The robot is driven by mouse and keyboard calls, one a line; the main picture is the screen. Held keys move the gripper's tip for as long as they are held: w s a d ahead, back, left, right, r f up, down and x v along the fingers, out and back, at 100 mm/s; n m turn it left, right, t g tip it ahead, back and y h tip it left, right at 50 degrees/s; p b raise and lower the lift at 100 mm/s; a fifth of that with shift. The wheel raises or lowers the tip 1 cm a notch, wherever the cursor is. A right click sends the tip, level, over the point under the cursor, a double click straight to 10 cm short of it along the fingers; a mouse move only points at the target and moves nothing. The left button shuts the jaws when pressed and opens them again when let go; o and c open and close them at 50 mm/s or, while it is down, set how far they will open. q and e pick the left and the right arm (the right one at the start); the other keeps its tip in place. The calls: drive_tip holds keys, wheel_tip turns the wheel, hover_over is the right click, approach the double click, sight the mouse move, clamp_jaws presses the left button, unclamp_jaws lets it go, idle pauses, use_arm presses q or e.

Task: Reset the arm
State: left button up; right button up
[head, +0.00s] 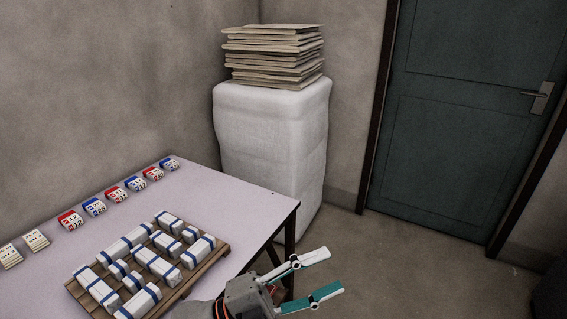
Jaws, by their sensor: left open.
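My left gripper (318,276) shows at the bottom centre of the head view, just off the table's right edge. Its two fingers, pale with teal parts, point right and are spread apart with nothing between them. The grey wrist is near the corner of the wooden tray. My right gripper is not in view. No cloth that I can make out is in either finger.
A pale table (225,205) fills the lower left. It bears a wooden tray (212,262) of white, blue-banded bundles and a row of small red and blue packs (115,195). A white wrapped block (270,150) carries stacked flat sheets (273,65). Floor is clear before the door (455,150).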

use_arm(q)
drive_tip(key=w+a+f+n+t+y, duration=0.4)
drive_tip(key=a+f+n+t+y, duration=0.7)
drive_tip(key=a+f+n, duration=0.55)
drive_tip(key=s+a+f+n+g+y, duration=0.3)
drive_tip(key=s+a+f+n, duration=0.1)
drive_tip(key=f, duration=0.5)
drive_tip(key=s+a+f+n+g+y, duration=0.2)
drive_tip(key=s+a+f+n+y, duration=0.1)
drive_tip(key=s+a+f, duration=0.3)
wheel_tip(320, 180, down, 3)
drive_tip(key=shift+s+a+n+g+y, duration=0.25)
drive_tip(key=shift+s+n+g+y, duration=0.25)
drive_tip(key=shift+s, duration=0.75)
